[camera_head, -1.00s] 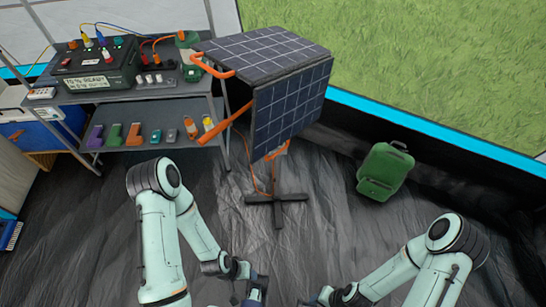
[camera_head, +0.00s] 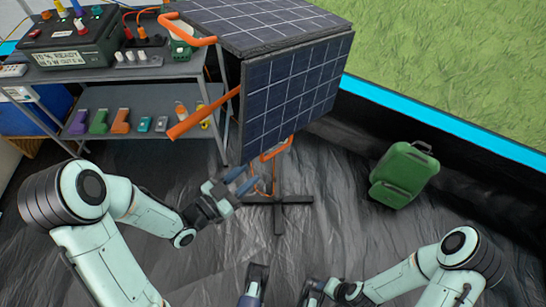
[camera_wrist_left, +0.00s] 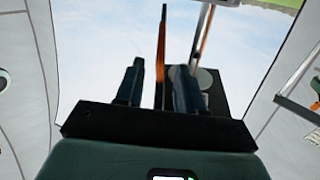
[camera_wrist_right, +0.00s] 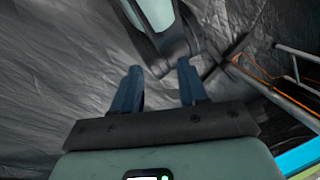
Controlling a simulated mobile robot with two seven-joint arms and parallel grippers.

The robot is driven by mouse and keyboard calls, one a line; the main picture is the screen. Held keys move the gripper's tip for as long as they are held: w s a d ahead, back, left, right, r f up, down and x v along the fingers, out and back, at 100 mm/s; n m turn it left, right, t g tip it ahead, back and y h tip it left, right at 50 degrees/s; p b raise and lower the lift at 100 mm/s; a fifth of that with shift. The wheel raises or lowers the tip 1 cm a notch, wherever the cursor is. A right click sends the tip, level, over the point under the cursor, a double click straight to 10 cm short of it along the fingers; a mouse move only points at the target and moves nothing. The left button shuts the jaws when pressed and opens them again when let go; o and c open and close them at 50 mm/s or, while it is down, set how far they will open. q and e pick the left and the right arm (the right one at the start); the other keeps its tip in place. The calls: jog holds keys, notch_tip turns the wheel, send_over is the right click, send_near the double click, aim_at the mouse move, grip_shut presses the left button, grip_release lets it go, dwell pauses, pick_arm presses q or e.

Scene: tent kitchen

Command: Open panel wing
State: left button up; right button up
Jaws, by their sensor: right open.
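The solar panel stands on a dark cross-shaped stand (camera_head: 278,205). Its top panel (camera_head: 262,18) lies nearly flat, and a front panel wing (camera_head: 295,90) hangs steeply down from it. Orange handles show at the top left (camera_head: 190,28), left side (camera_head: 203,114) and bottom (camera_head: 277,149) of the panel. My left gripper (camera_head: 246,180) is open and empty, below the wing and left of the stand post. In the left wrist view an orange bar (camera_wrist_left: 161,50) appears between its fingers, not visibly gripped. My right gripper (camera_wrist_right: 160,88) is open and empty, low over the dark floor.
A metal shelf rack (camera_head: 150,125) on the left holds a dark power box (camera_head: 70,45) and several small coloured items. A green backpack (camera_head: 403,175) stands on the floor to the right. Crumpled dark floor sheeting (camera_head: 330,225) is clear around the stand.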

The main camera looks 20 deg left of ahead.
aim_at(265, 160)
pick_arm(q)
jog(key=b+x, duration=0.3)
jog(key=x, duration=0.7)
jog(key=shift+w, duration=0.15)
pick_arm(e)
jog(key=w+d+f+t, duration=0.2)
jog(key=w+d+f, duration=0.1)
jog(key=w, duration=0.3)
jog(key=shift+f+h, duration=0.4)
jog(key=shift+f, duration=0.3)
jog(key=shift+w, duration=0.1)
pick_arm(q)
grip_shut()
